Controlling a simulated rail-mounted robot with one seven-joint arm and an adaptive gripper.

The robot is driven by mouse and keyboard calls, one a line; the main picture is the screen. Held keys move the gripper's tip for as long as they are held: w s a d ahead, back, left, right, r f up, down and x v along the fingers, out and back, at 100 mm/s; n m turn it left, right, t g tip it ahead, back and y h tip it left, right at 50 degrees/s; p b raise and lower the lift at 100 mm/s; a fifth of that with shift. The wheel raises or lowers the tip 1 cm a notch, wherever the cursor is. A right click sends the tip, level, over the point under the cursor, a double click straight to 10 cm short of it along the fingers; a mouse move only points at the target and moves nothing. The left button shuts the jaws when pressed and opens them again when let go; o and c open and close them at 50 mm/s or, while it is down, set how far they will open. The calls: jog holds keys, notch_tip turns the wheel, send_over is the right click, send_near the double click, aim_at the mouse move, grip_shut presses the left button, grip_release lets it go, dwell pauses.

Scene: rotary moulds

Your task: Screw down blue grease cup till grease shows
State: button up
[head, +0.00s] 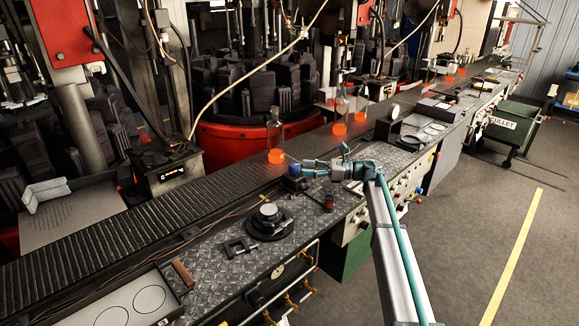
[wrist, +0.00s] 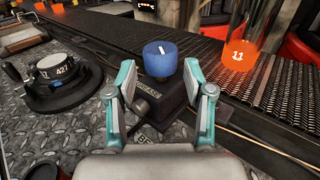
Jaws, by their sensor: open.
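The blue grease cup (wrist: 160,59) sits upright on a dark block (wrist: 152,92) beside the conveyor. A white line marks the cup's top. In the head view the cup (head: 295,169) is small, just left of my gripper (head: 303,168). My gripper (wrist: 158,80) is open, with its teal fingers on either side of the near part of the block. The cup stands just beyond the fingertips, and I see a gap on both sides. I see no grease around the cup. The block's lettering is partly hidden by my gripper.
A dark round dial (wrist: 57,76) with numbers stands left of the block on the diamond-plate bench (head: 213,275). The conveyor (head: 180,213) runs behind, carrying glowing orange glass bottles (head: 275,140). A small dark bracket (head: 238,247) lies near the dial.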

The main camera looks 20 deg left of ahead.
aim_at(288, 175)
jog(key=p+x, duration=0.1)
jog(key=x, duration=0.6)
jog(key=shift+a+f+p, duration=0.1)
jog(key=shift+a+p, duration=0.15)
jog(key=shift+p, duration=0.15)
jog(key=shift+s+a, duration=0.1)
grip_shut()
